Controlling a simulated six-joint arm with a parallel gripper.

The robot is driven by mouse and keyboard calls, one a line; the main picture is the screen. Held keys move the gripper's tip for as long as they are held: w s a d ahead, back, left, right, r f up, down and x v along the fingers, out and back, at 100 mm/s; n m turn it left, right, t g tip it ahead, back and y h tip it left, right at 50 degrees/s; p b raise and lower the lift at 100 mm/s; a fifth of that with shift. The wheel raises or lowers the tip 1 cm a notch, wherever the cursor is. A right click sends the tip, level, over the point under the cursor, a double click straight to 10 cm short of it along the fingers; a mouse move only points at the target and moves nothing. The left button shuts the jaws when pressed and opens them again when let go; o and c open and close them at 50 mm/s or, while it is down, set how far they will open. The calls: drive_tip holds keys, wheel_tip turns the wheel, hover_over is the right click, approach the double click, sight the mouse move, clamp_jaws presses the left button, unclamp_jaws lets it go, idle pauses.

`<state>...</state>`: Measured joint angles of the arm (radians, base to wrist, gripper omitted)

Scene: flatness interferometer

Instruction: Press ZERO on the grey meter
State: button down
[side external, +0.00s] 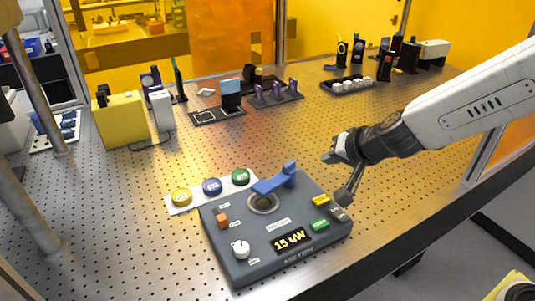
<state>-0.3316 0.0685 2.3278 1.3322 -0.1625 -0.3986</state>
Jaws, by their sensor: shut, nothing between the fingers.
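The grey meter (245,262) lies on the perforated table, its lit display (290,242) reading "15 uW". Its top carries a white knob (241,250), an orange switch (222,221) and a blue lever (275,182) beside a round port. My gripper (345,196) is shut and empty, pointing down at the meter's right edge, close to the dark button. I cannot tell whether it touches it.
A yellow box (120,120) stands at the back left. Dark holders (275,97) and a tray of white pieces (348,86) stand farther back. The table left of the meter is clear.

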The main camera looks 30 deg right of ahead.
sight(323, 201)
drive_tip(key=shift+a, duration=0.1)
drive_tip(key=shift+f, duration=0.25)
idle(0.6)
drive_tip(key=shift+f, duration=4.1)
drive_tip(key=shift+f, duration=0.15)
drive_tip(key=shift+f, duration=0.25)
drive_tip(key=shift+f, duration=0.5)
idle(0.5)
drive_tip(key=shift+r, duration=0.15)
idle(0.3)
drive_tip(key=shift+r, duration=0.75)
